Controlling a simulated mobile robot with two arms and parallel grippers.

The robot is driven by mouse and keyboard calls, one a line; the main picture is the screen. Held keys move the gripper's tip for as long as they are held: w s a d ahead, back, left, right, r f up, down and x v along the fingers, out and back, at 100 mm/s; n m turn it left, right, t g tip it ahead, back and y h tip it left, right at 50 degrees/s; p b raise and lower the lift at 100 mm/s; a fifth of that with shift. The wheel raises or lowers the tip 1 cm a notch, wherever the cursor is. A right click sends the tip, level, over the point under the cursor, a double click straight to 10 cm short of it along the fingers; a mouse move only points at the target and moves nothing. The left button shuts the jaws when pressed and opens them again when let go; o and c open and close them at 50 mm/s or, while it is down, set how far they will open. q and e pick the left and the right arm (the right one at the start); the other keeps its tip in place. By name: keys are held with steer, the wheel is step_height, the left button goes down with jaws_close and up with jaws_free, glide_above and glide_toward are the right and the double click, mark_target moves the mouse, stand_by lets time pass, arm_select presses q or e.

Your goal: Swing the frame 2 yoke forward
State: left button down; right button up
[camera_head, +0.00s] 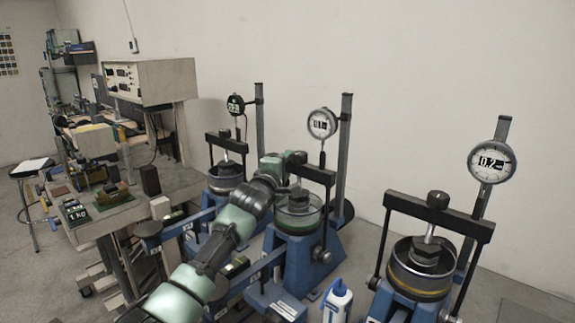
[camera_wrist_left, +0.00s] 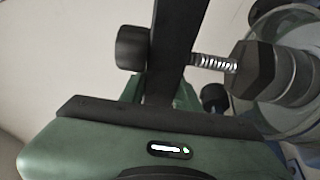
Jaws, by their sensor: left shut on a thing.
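Three blue lever frames stand in a row, and the middle one (camera_head: 292,262) has a dark yoke whose crossbar (camera_head: 318,174) lies above a round cell (camera_head: 299,222). I cannot read the frame numbers. My left gripper (camera_head: 294,161) reaches in from the left and is shut on the yoke near the left part of its crossbar. In the left wrist view the dark yoke bar (camera_wrist_left: 178,50) runs up from my green gripper housing (camera_wrist_left: 90,150), with a black knob (camera_wrist_left: 132,47) on one side and a threaded rod (camera_wrist_left: 214,63) on the other. The fingertips are mostly hidden. My right gripper is out of view.
The right frame's yoke (camera_head: 438,214) and dial gauge (camera_head: 492,161) stand at the right. The left frame's yoke (camera_head: 227,143) stands behind my arm. A white bottle (camera_head: 337,303) stands in front of the middle frame. A cluttered bench (camera_head: 110,222) is at the left.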

arm_select(q)
steer(key=shift+s+a+f+t+b, duration=0.35)
steer(key=shift+s+a+b, duration=0.15)
steer(key=shift+b, duration=0.1)
steer(key=s+a+f+n+t+b, duration=0.2)
steer(key=s+a+f+t+b, duration=0.1)
steer(key=s+a, duration=0.5)
steer(key=shift+s+a+f+h+b, duration=0.25)
steer(key=shift+a+f+h+b, duration=0.1)
steer(key=shift+h+b, duration=0.1)
steer(key=c, duration=1)
jaws_free()
steer(key=shift+c, duration=0.2)
steer(key=shift+r, duration=0.1)
steer(key=shift+s, duration=0.1)
